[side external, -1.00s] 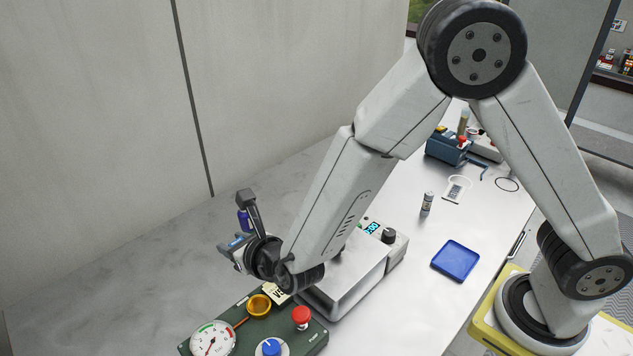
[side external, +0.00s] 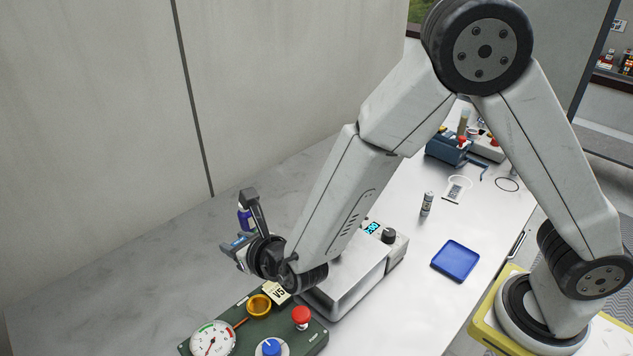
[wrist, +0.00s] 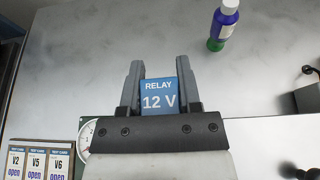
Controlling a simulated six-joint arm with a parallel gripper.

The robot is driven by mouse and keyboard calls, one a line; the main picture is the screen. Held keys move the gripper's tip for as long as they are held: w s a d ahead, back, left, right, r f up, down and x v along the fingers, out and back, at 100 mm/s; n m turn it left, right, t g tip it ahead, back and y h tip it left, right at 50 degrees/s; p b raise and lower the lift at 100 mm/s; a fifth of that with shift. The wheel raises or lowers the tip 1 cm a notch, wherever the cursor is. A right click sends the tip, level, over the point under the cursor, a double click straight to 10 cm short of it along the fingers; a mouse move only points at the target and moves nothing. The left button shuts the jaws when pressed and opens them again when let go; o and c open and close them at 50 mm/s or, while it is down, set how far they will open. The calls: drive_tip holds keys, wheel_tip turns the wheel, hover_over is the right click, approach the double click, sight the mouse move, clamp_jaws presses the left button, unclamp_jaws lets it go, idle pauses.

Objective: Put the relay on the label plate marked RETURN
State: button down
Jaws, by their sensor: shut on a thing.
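The relay (wrist: 158,96) is a blue block with white lettering "RELAY 12 V". My gripper (wrist: 158,78) is shut on it, with a dark finger on each side. No plate reading RETURN can be made out in either view.
A blue bottle (wrist: 226,22) with a green lower end stands beyond my gripper. A green panel (side external: 232,321) with a gauge, an orange cup and knobs is close by. A card board (wrist: 38,158) shows V2, V5 and V6. A blue tray (side external: 456,261) lies on the bench.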

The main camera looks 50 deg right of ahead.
drive_tip(key=s+d+m+g+h, duration=0.1)
drive_tip(key=d+m+g+h, duration=0.7)
drive_tip(key=d, duration=2.5)
drive_tip(key=s+d+m+g+h, duration=0.5)
drive_tip(key=s+d+m+g, duration=0.8)
drive_tip(key=s+d, duration=0.95)
drive_tip(key=m+t, duration=0.2)
hover_over(459, 191)
drive_tip(key=f, duration=0.7)
drive_tip(key=shift+s+a+f, duration=0.3)
drive_tip(key=shift+f, duration=0.1)
drive_tip(key=shift+w+d+f, duration=0.2)
drive_tip(key=shift+d+f, duration=0.05)
drive_tip(key=shift+f, duration=0.1)
